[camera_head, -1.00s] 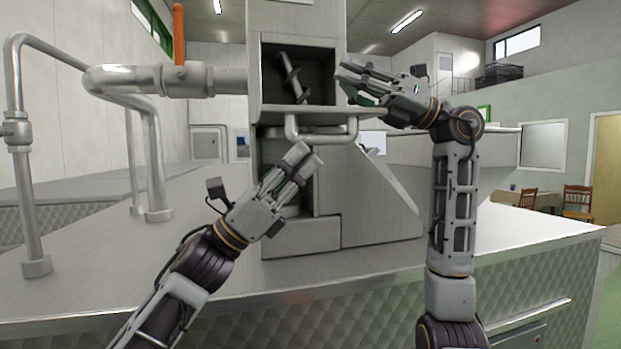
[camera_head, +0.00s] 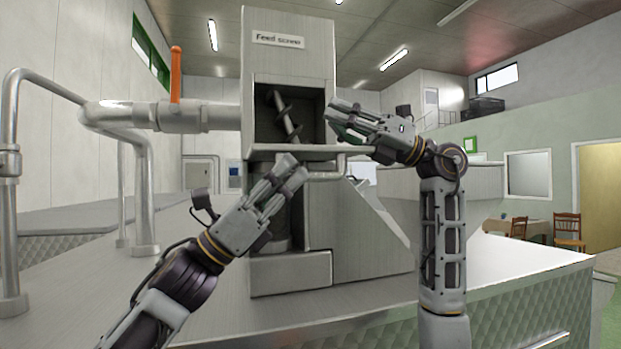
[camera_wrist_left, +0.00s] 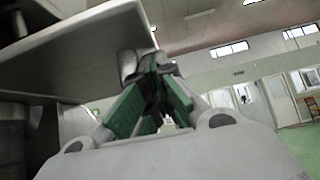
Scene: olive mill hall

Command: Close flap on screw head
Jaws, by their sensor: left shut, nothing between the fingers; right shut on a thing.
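The screw head is a grey metal housing (camera_head: 290,40) labelled "Feed screw", with a dark square opening showing a slanted screw (camera_head: 286,118). The flap (camera_head: 265,153) is open and sticks out roughly level from the opening's lower edge. Its bar handle (camera_head: 342,172) hangs below. My left gripper (camera_head: 290,166) is shut and empty, just under the flap and in front of the handle's left part. In the left wrist view the flap's underside (camera_wrist_left: 85,50) is above its green-padded fingers (camera_wrist_left: 150,98). My right gripper (camera_head: 336,118) is shut at the opening's right edge; what it grips is hidden.
A pipe with an orange lever (camera_head: 176,75) joins the housing from the left. A sloped metal casing (camera_head: 355,235) stands below the flap. The worktop (camera_head: 480,270) is clear at right; a table and chairs (camera_head: 568,230) stand far off.

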